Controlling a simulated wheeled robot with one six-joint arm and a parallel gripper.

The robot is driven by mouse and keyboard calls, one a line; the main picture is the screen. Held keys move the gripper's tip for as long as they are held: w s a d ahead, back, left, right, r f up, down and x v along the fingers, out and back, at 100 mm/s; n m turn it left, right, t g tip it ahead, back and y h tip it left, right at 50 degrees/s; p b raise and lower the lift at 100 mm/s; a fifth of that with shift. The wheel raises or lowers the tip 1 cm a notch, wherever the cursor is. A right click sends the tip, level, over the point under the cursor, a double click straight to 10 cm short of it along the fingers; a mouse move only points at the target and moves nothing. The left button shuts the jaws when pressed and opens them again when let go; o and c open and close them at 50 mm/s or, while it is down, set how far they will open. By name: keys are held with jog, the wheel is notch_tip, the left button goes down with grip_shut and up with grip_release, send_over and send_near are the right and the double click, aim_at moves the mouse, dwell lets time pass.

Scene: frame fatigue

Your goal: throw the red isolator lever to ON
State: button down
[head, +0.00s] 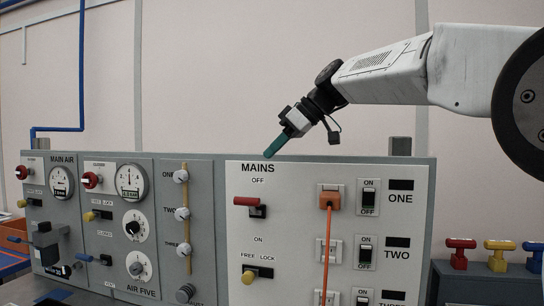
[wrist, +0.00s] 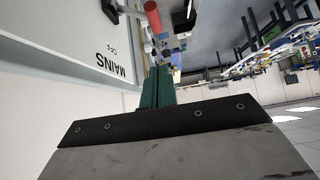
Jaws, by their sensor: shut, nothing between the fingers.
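The red isolator lever (head: 246,201) is on the MAINS panel (head: 238,230), with its handle at the upper end, just below the OFF label and above the ON label. It also shows in the wrist view as a red rod (wrist: 152,14) beyond the fingertips. My gripper (head: 268,154) has teal fingers, shut and empty, at the top edge of the panel above the MAINS label. It is above and slightly right of the lever, apart from it. In the wrist view the shut fingers (wrist: 158,72) point toward the lever side.
An orange plug with a cable (head: 329,199) hangs right of the lever, beside black ON/OFF switches (head: 368,198). A yellow FREE/LOCK knob (head: 248,277) sits below. Red and yellow handles (head: 460,250) stand at far right.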

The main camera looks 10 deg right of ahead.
send_over(251, 207)
jog(key=s, duration=0.2)
jog(key=f, duration=0.5)
jog(key=shift+s+d+f, duration=0.1)
jog(key=shift+d+f, duration=0.1)
jog(key=shift+f, duration=0.05)
notch_tip(251, 207, down, 2)
jog(key=shift+f, duration=0.95)
jog(key=shift+s+d, duration=0.1)
